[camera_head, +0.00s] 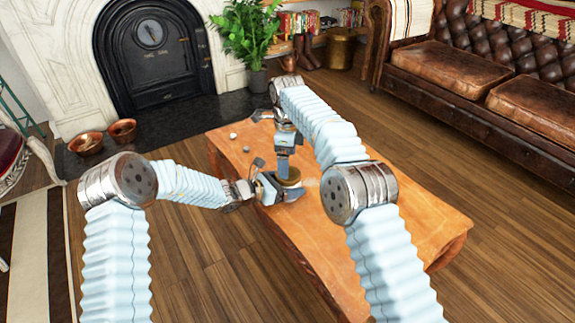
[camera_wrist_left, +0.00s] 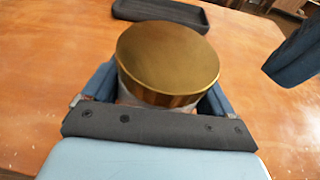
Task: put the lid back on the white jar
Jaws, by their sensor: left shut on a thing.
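The white jar (camera_wrist_left: 207,106) stands on the wooden table, mostly hidden behind my gripper and under the lid. A gold lid (camera_wrist_left: 168,58) sits on top of it, looking level; it also shows small in the head view (camera_head: 290,176). My left gripper (camera_head: 273,187) is shut on the jar, with a finger on each side just below the lid. My right gripper (camera_head: 284,153) is above and behind the jar in the head view. Its blue part (camera_wrist_left: 297,52) shows at the right of the left wrist view, apart from the lid. Its fingertips are unclear.
The wooden table (camera_head: 415,225) has free room to the right and front. A dark tray (camera_wrist_left: 160,12) lies beyond the jar. Small pale objects (camera_head: 240,140) lie near the table's far left corner. A leather sofa (camera_head: 470,85) stands to the right.

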